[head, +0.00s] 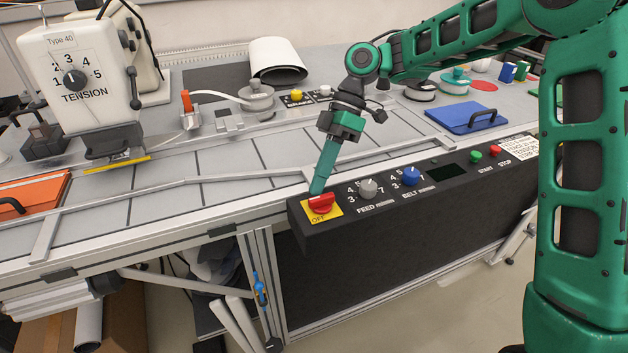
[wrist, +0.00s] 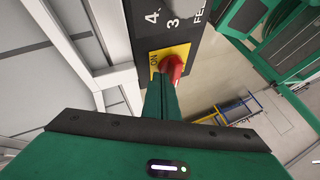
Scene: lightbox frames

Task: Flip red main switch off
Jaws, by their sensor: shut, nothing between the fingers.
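The red main switch (head: 320,202) is a red rotary knob on a yellow plate (head: 330,215) at the left end of the black control panel. "OFF" shows on the plate's lower left in the head view. In the wrist view the red knob (wrist: 173,67) is partly hidden behind my fingers, and "ON" shows on the yellow plate (wrist: 155,60). My gripper (head: 317,190) is shut and empty, pointing down with its tips at the knob's upper left side. The fingertips look to touch or nearly touch the knob; I cannot tell which.
To the right on the panel are the grey FEED knob (head: 368,188), the blue BELT knob (head: 411,176), the green START button (head: 476,157) and the red STOP button (head: 495,151). A white tension unit (head: 75,60) stands at the left. A blue clipboard (head: 468,116) lies behind the panel.

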